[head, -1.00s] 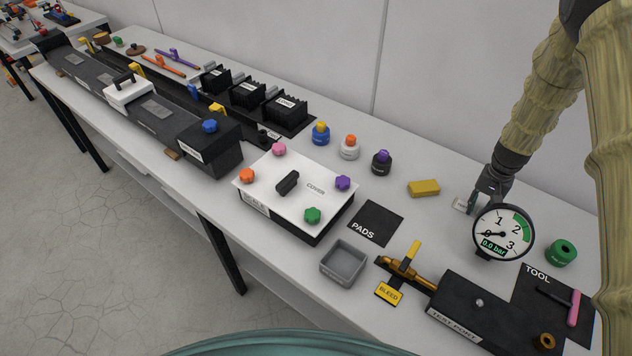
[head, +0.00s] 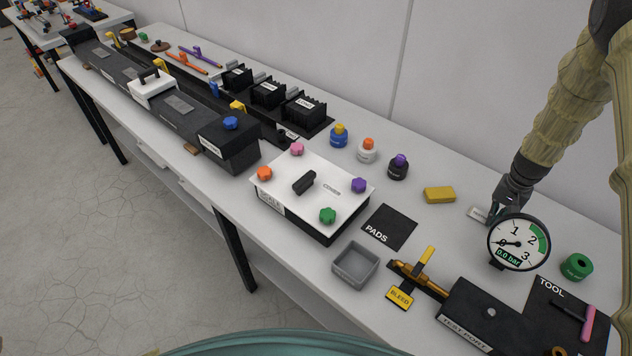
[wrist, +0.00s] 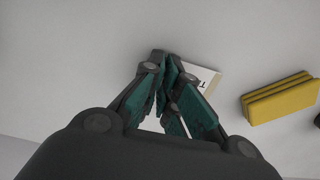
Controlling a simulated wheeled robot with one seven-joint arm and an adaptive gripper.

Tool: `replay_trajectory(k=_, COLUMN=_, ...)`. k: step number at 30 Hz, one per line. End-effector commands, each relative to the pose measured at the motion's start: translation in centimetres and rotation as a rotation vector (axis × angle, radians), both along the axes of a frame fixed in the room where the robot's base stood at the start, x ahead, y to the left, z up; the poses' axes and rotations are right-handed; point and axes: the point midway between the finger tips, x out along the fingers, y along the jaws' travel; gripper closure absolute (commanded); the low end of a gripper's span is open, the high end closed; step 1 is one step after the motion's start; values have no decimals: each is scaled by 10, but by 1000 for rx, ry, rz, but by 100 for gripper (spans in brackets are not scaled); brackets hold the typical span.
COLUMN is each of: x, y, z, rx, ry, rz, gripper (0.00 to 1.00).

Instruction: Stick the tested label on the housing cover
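The label (head: 478,214) is a small whitish piece with dark print on the table at the right, left of the gauge. In the wrist view part of the label (wrist: 208,80) shows beside my fingertips, the rest hidden behind a finger. My gripper (head: 494,216) is low at the label, partly hidden by the gauge. In the wrist view my gripper (wrist: 167,70) has its fingertips drawn together; I cannot tell whether they pinch the label. The housing cover (head: 336,174) is a white plate with a black handle and orange, pink, purple and green knobs, on a black housing left of my gripper.
The pressure gauge (head: 519,242) stands in front of my gripper. A yellow block (head: 439,195) lies to its left, a green ring-shaped part (head: 576,266) to its right. The PADS mat (head: 390,228), grey tray (head: 355,265) and bleed valve (head: 420,277) lie nearer the front edge.

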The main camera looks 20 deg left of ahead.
Motion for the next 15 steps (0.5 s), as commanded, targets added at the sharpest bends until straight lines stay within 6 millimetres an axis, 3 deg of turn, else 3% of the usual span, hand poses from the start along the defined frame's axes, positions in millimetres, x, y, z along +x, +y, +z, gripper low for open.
replay_trajectory(k=15, x=0, y=-2, z=8, rx=1, ry=0, rz=-1, gripper=100)
